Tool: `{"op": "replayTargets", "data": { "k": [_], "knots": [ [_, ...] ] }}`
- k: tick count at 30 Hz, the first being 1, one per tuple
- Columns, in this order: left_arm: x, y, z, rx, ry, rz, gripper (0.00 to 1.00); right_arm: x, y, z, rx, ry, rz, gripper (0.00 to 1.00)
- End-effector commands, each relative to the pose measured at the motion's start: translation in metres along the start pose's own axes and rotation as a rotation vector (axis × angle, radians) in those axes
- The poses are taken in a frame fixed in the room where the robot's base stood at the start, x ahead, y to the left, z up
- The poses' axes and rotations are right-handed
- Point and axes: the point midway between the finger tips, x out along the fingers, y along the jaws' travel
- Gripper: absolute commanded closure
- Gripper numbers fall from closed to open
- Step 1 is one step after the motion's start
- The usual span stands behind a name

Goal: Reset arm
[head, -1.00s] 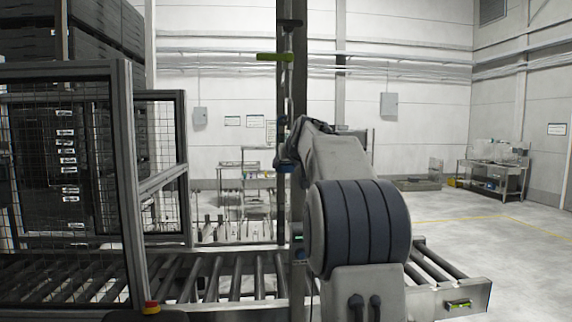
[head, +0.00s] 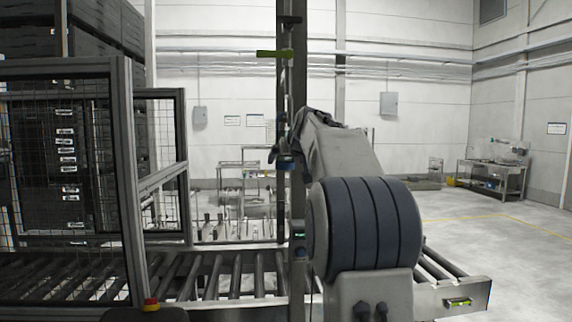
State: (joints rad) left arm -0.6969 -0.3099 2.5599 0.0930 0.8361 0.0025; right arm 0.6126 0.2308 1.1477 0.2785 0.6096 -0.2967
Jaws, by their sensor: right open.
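My right arm rises from the bottom centre of the head view, and its grey forearm reaches away up and to the left. My right gripper (head: 279,158) is small and dark at the far end of it, in front of the grey post (head: 298,200). It is open, and I see nothing held in it. Part of the gripper is hard to make out against the post and the forearm. My left gripper is not in view.
A roller conveyor (head: 238,283) runs across below, partly hidden by my right arm. A mesh guard fence (head: 122,190) stands at the left, with dark stacked crates (head: 40,42) behind it. A workbench (head: 490,176) stands far right. The floor (head: 520,260) at right is clear.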

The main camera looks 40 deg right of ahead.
Motion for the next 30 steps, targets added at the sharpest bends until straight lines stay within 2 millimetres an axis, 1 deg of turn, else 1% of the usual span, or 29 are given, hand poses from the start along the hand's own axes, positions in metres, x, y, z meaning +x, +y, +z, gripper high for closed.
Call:
{"op": "replayTargets", "data": {
  "k": [1, 6, 9, 12, 17, 23, 26, 29, 30],
  "knots": [
    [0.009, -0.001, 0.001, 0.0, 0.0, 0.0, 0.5, -0.01, 0.0, 0.003, -0.001, 0.005, 0.002, 0.01],
    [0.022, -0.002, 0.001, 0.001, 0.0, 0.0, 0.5, -0.045, 0.001, 0.002, 0.0, 0.005, 0.002, 0.01],
    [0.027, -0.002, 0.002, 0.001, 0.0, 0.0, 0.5, -0.062, 0.0, 0.002, 0.0, 0.004, 0.002, 0.01],
    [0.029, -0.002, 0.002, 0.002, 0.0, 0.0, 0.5, -0.075, 0.0, 0.001, 0.001, 0.002, 0.001, 0.01],
    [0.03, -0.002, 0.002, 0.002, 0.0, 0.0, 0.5, -0.084, 0.0, 0.001, 0.001, 0.001, 0.001, 0.01],
    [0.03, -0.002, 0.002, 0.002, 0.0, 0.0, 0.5, -0.084, -0.003, 0.002, 0.0, -0.004, -0.004, 0.01],
    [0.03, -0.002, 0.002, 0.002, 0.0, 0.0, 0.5, -0.079, -0.021, 0.013, -0.006, -0.032, -0.037, 0.01],
    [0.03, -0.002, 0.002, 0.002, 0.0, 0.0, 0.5, -0.071, -0.064, 0.042, -0.023, -0.101, -0.111, 0.01],
    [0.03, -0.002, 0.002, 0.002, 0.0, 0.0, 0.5, -0.07, -0.086, 0.058, -0.034, -0.137, -0.148, 0.01]
  ]
}}
